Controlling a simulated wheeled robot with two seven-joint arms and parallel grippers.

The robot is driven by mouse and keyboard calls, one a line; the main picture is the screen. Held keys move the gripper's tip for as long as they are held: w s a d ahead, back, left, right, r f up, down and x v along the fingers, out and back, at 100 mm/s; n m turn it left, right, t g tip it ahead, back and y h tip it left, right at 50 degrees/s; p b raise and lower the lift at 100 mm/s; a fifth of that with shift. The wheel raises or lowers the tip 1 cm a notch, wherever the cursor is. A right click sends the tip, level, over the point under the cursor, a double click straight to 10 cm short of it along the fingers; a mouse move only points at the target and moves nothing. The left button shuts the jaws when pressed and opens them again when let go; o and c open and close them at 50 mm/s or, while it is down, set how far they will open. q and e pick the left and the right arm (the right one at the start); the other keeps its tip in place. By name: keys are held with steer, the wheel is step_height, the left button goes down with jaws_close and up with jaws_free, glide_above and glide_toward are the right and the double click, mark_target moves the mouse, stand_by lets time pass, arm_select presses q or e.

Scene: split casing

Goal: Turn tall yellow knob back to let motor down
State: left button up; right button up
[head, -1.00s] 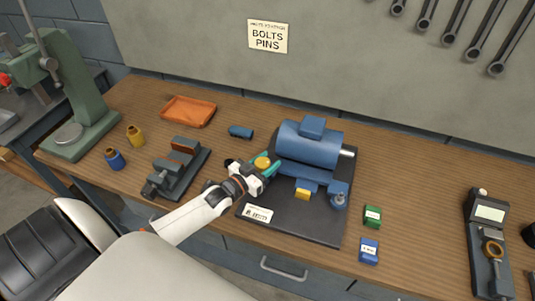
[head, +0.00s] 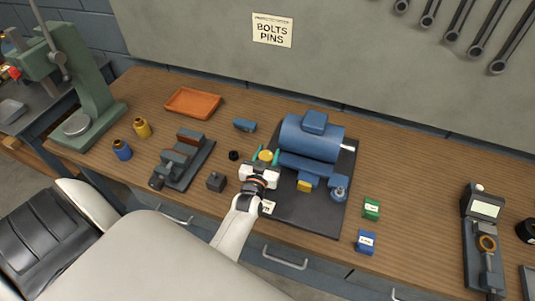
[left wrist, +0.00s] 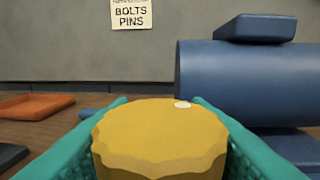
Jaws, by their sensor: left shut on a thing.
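The tall yellow knob (head: 266,156) stands at the left side of the motor's black base plate (head: 285,215). It fills the lower middle of the left wrist view (left wrist: 160,140), with a small white mark on the far right of its top. My left gripper (head: 267,158) is shut on the knob, its teal fingers on either side of it. The blue motor (head: 310,138) lies on its mount just right of the knob, its shaft pointing right. Whether the motor is raised cannot be told. My right gripper is not in view.
A lower yellow block (head: 304,186) sits at the motor's front. A grey vise (head: 183,160), a small dark block (head: 216,181) and a black cap (head: 234,155) lie to the left. Green (head: 371,208) and blue (head: 366,242) boxes stand right of the plate.

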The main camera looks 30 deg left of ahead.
arm_select(q)
steer(key=shift+w+r, duration=0.1)
steer(key=shift+r, duration=0.15)
steer(key=o, duration=0.7)
steer(key=shift+c, duration=0.2)
steer(key=o, duration=0.3)
steer(key=shift+f, duration=0.1)
steer(key=shift+o, duration=0.2)
steer(key=shift+s+d+p, duration=0.15)
steer(key=shift+s+p, duration=0.15)
steer(key=shift+s, duration=0.15)
steer(key=p+v, duration=0.2)
steer(key=v, duration=0.9)
steer(key=shift+p, duration=0.35)
